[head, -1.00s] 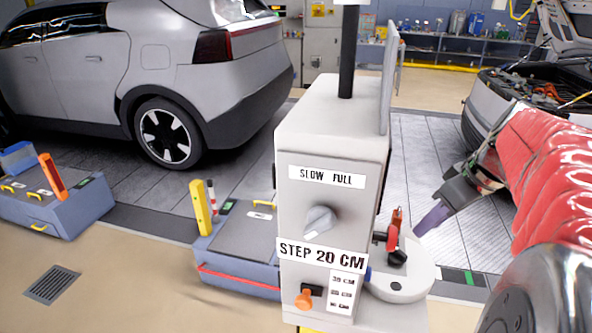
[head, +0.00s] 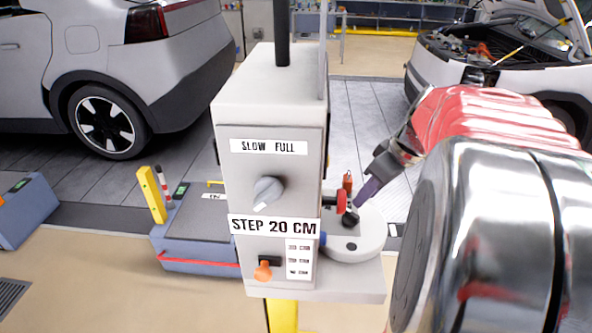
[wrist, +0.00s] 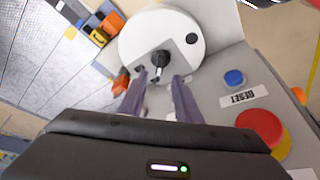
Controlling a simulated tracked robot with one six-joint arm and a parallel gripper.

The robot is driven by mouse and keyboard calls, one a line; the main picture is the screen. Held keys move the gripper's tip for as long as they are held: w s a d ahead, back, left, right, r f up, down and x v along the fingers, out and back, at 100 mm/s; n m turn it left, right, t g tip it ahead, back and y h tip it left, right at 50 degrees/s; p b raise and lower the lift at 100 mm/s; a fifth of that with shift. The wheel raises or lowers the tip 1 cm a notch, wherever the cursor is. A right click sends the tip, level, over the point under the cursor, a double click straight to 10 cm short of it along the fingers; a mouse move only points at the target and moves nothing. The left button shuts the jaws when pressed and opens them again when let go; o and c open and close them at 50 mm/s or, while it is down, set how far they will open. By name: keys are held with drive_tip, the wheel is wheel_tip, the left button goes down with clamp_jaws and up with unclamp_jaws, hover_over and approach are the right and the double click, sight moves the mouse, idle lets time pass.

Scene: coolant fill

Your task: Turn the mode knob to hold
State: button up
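A black knob with a pale pointer mark (wrist: 160,60) sits on a white round housing (wrist: 130,40) in the wrist view. It also shows in the head view as a small black knob (head: 350,217) on the housing at the right side of the grey cabinet. I cannot read a "hold" label beside it. My gripper (wrist: 159,77) is open, its two purple-grey fingers apart with the knob between and just beyond the tips. In the head view my gripper (head: 362,198) reaches down from the right, close above the knob. I cannot tell whether the fingers touch it.
The grey cabinet (head: 262,105) has a grey knob (head: 268,192) under a SLOW FULL label and an orange one (head: 263,270) below. A blue button (wrist: 234,78), a RESET label and a red button (wrist: 259,128) lie right of the housing. Cars stand behind.

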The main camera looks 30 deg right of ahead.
sight(352, 212)
drive_tip(key=x, duration=0.8)
clamp_jaws()
idle(0.6)
